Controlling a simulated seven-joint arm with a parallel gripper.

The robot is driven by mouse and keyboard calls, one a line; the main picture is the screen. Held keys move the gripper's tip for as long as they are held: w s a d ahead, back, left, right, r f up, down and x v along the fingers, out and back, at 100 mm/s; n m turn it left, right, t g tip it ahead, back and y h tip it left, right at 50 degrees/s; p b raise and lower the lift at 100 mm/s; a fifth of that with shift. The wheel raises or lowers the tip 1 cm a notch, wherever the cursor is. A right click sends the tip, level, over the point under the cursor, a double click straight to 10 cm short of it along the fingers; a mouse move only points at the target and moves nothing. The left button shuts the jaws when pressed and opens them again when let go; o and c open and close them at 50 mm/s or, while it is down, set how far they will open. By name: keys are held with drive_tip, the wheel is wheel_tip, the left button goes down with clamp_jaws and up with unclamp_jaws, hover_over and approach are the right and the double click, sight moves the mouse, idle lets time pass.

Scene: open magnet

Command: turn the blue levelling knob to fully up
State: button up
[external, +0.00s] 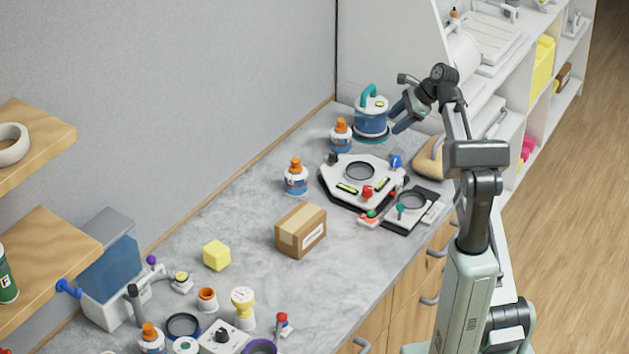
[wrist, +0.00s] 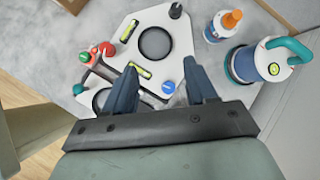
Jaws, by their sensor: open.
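The blue levelling knob (external: 396,162) sits at the right corner of a white levelling plate (external: 340,176) on the counter. The plate also carries a red knob (external: 367,192), a black knob (external: 333,158) and yellow-green bubble vials (external: 347,188). My gripper (external: 401,116) is above and beyond the plate's right end, apart from the knob. In the wrist view my gripper (wrist: 162,82) is open with nothing between its fingers touching them visibly.
A teal-handled blue container (external: 371,115) and orange-capped bottles (external: 295,178) stand near the plate. A smaller dark-based plate (external: 425,204) with red and green knobs lies in front. A cardboard box (external: 301,230) and a yellow cube (external: 216,255) stand to the left.

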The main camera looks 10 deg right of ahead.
sight(397, 159)
drive_tip(key=d+f+m+h, duration=0.3)
drive_tip(key=d+m+h, duration=0.1)
drive_tip(key=d+m, duration=0.25)
drive_tip(key=shift+m, duration=0.35)
drive_tip(key=x, duration=1.4)
drive_tip(key=shift+a+r, duration=0.15)
drive_tip(key=shift+a, duration=0.25)
drive_tip(key=shift+c, duration=0.4)
clamp_jaws()
drive_tip(key=shift+n, duration=0.4)
